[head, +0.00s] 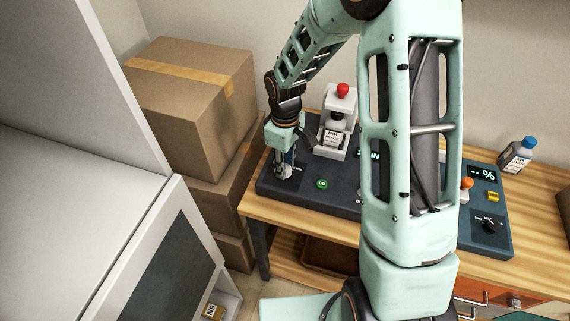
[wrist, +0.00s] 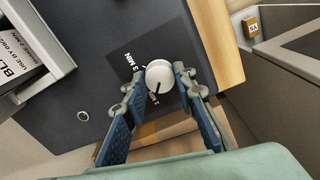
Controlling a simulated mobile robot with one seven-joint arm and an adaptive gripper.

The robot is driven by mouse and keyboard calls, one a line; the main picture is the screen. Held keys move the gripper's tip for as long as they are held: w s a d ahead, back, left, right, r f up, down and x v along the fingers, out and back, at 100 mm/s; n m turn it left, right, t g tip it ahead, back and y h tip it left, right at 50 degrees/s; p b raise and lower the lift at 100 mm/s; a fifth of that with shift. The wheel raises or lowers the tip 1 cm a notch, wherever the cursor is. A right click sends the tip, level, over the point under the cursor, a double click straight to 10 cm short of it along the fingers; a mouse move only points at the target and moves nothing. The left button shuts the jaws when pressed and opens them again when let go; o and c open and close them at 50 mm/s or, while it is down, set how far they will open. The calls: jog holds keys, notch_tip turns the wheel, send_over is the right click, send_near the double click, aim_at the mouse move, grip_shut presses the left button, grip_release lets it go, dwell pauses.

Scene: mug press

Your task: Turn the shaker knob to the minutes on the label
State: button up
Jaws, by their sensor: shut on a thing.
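The shaker knob (wrist: 159,74) is white and round, on a dark panel marked "3 MIN" and, apparently, "1 MIN". Its black pointer line faces the bottom of the wrist view, close to the "1 MIN" mark. My gripper (wrist: 158,79) has its two blue-padded fingers closed on opposite sides of the knob. In the head view my gripper (head: 285,168) reaches down to the left end of the dark console (head: 340,194), hiding most of the knob. The label (wrist: 22,52) shows "BL", "USE BY" and a small line that seems to read "SHAKE 2 MIN"; its left part is cut off.
A white stand with a red top (head: 343,91) rises behind the green button (head: 322,184). My arm covers the console's middle. A second dial (head: 489,225) and a blue-capped bottle (head: 518,155) are at right. Cardboard boxes (head: 190,105) stand left of the table.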

jog(key=shift+m+b, duration=0.3)
jog(key=m+b, duration=0.2)
jog(key=m, duration=0.1)
jog(key=shift+f+m, duration=0.1)
jog(key=shift+m, duration=0.2)
jog(key=m+b, duration=0.2)
jog(key=m, duration=0.3)
jog(key=shift+m, duration=0.4)
jog(key=o, duration=1.2)
jog(key=shift+c, duration=0.2)
